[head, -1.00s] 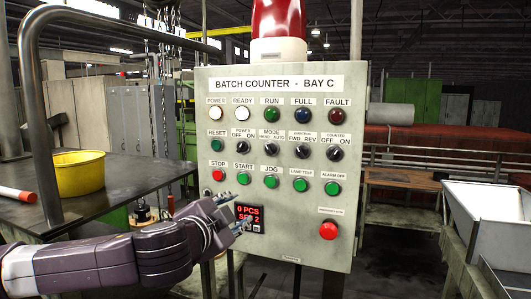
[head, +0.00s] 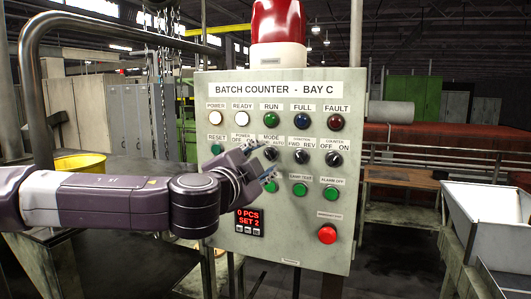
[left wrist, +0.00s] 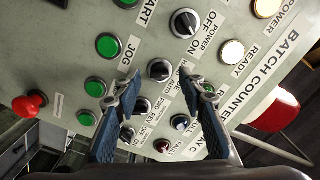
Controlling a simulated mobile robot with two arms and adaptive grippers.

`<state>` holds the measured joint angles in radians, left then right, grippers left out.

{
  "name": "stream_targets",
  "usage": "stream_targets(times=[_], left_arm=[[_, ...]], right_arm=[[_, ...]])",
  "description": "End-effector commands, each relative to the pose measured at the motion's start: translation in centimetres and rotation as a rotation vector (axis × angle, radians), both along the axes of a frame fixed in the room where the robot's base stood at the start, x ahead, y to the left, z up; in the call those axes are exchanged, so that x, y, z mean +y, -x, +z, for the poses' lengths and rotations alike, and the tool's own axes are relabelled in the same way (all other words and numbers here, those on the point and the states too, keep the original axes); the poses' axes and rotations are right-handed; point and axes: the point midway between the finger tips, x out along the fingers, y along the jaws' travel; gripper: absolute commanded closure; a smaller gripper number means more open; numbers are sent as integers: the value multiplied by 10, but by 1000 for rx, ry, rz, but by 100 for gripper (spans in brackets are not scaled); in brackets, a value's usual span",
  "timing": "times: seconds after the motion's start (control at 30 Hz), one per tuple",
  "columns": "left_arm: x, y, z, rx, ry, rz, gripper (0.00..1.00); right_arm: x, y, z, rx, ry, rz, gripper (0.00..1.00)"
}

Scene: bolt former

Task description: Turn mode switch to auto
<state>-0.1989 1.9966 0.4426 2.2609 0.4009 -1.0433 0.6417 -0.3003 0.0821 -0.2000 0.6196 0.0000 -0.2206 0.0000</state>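The mode switch (left wrist: 160,70) is a round black knob with a pale pointer mark, on the grey batch counter panel (head: 290,250). In the left wrist view it sits between the tips of my left gripper (left wrist: 160,80), one finger on each side. The fingers are apart, and I cannot tell whether they touch the knob. In the head view my left gripper (head: 268,166) is in front of the panel's switch row and partly covers the mode switch and its label. The knob's exact setting is hard to read. My right gripper is not in view.
The direction switch (head: 301,156) and counter switch (head: 333,158) are to the right of the mode switch. Lamps sit above, and green buttons (head: 331,193) below. A red button (head: 327,234) is low on the right. A yellow bowl (head: 80,162) stands on the left table.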

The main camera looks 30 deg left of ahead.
Motion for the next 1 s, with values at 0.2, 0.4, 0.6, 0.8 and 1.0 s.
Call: stream_targets(times=[0.2,0.4,0.6,0.8,1.0], left_arm=[[4,-16,0,3,-1,0,63],[4,-18,0,-1,-1,1,63],[4,-18,0,0,-1,0,69],[4,-18,0,0,-1,0,91],[4,-18,0,0,-2,0,100]], right_arm=[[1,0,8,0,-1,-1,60],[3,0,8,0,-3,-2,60],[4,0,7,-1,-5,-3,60],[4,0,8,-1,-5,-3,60],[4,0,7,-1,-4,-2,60]])
